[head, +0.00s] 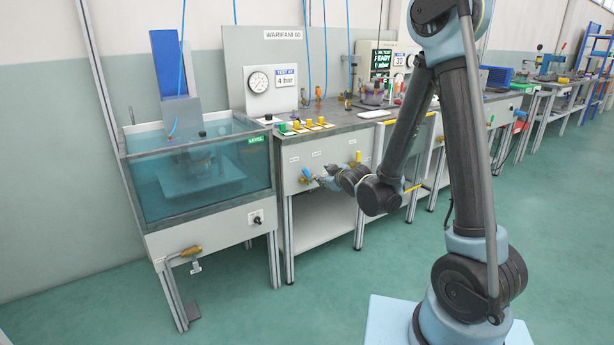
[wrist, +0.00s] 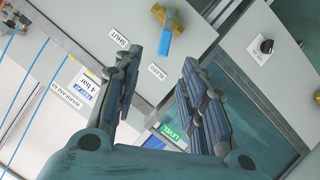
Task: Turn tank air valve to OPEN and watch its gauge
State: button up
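A brass valve with a blue lever (wrist: 170,42) sits on the pale bench panel in the wrist view; in the head view a brass valve with a blue lever (head: 305,173) shows just left of my gripper. My gripper (head: 322,179) is open, its fingers spread in the wrist view (wrist: 162,58). The lever's end appears between the fingertips there; contact or depth cannot be told. Labels SHUT (wrist: 118,38) and apparently BLEED (wrist: 157,72) are near it. A round white gauge (head: 258,82) stands beside the 4 bar sign; its needle is too small to read.
The water-filled tank (head: 200,212) stands left of the bench, with a black knob (head: 257,220) and a brass fitting (head: 191,251). The floor in front is clear.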

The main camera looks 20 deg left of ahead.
aim_at(307, 173)
jog(key=x, duration=1.2)
jog(key=a+x, duration=0.1)
jog(key=x, duration=0.5)
jog(key=shift+s+r, duration=0.15)
jog(key=shift+s, duration=0.25)
jog(key=shift+c, duration=0.3)
grip_shut()
